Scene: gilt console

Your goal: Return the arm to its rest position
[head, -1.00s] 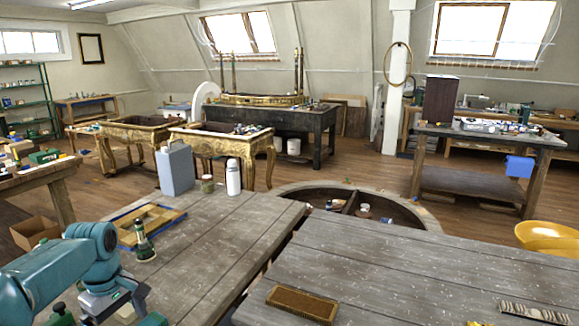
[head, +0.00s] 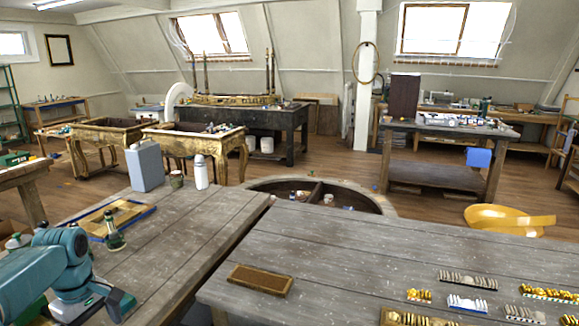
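My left arm comes in at the lower left in teal and grey. Its wrist hangs low over the near left part of the left wooden table (head: 165,250). My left gripper (head: 105,305) is at the lower end of that wrist, dark and partly cut off by the frame's bottom edge. I cannot make out its fingertips or whether it holds anything. A dark green bottle (head: 115,235) stands just beyond the wrist, and a gilt frame piece (head: 118,217) lies on a blue-edged base behind it. My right gripper is not in view.
A grey-blue canister (head: 145,166), a small jar (head: 176,180) and a white bottle (head: 201,172) stand at the table's far edge. The right table (head: 360,255) holds a brown block (head: 260,280) and several ornament strips (head: 467,280). Its middle is clear. A yellow chair (head: 505,218) stands beyond.

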